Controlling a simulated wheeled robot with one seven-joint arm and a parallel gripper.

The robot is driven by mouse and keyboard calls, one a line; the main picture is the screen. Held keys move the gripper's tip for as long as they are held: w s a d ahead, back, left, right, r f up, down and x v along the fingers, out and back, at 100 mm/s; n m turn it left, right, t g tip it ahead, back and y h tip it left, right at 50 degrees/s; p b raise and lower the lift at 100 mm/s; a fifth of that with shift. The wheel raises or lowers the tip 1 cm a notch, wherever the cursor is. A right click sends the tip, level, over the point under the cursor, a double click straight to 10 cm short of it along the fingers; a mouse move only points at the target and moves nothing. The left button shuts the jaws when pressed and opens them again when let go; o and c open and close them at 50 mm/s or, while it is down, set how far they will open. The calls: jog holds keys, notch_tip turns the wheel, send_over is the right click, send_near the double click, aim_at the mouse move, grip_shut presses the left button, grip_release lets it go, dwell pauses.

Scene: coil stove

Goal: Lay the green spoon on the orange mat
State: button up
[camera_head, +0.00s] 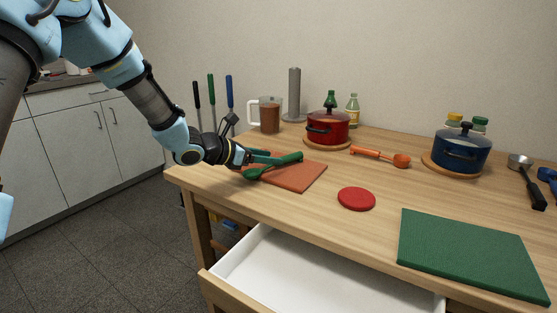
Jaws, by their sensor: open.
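The green spoon (283,160) is at the orange mat (302,178) on the left part of the wooden table. Its thick end points right over the mat's back part, and its other end reaches to the mat's left edge near my gripper. My gripper (258,157) comes in from the left, low over the mat's left side, right at the spoon. Its jaws are open. Its fingers partly overlap the spoon, so I cannot tell whether they touch it. The spoon looks to be on or just above the mat.
A red round mat (356,199) and a green board (470,254) lie to the right. A red pot (327,128), an orange ladle (381,157), a blue pot (461,151) and a brown-filled pitcher (268,116) stand or lie behind. An open white drawer (300,275) juts out in front.

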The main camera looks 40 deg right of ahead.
jog(key=v, duration=0.7)
jog(key=shift+a, duration=0.1)
jog(key=a+f+m+t+y, duration=0.1)
jog(key=a+m+y, duration=0.5)
jog(key=a, duration=1.7)
jog(key=s+a+f+m+t+y, duration=0.1)
jog(key=a+m+y, duration=0.6)
jog(key=a, duration=1.7)
jog(key=f+m+t, duration=0.1)
jog(key=f+m, duration=0.1)
jog(key=m, duration=0.2)
jog(key=shift+s+a+m, duration=0.2)
jog(key=shift+s+m, duration=0.1)
notch_tip(320, 180, up, 15)
jog(key=p, duration=1.5)
jog(key=shift+r, duration=0.1)
jog(key=shift+c, duration=0.3)
